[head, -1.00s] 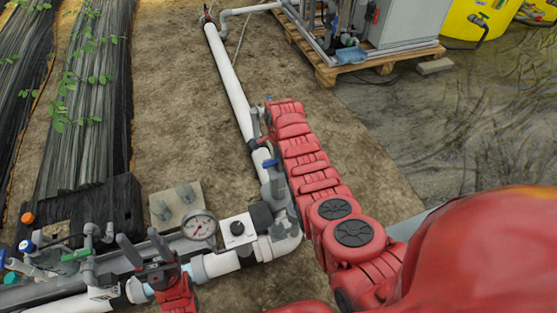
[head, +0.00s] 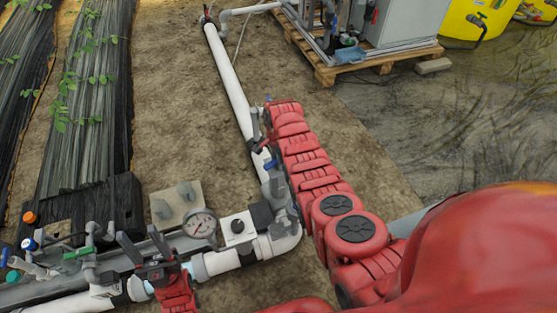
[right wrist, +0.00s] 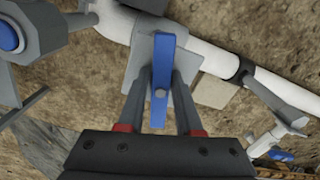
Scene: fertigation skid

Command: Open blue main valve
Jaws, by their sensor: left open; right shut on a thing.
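The blue valve handle (right wrist: 160,75) stands upright in the middle of the right wrist view, on a grey valve body on the white pipe. My right gripper (right wrist: 160,98) has one grey finger on each side of the handle and is shut on it. In the head view my right gripper (head: 258,135) is at the white pipe beyond the elbow, largely hidden by my red arm. My left gripper (head: 145,246) is open, with its two dark fingers apart, above the lower pipe near the pressure gauge.
Black-covered crop beds (head: 88,130) lie at left. A cabinet on a pallet (head: 385,58) and a yellow tank (head: 475,20) stand behind. Bare soil lies between.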

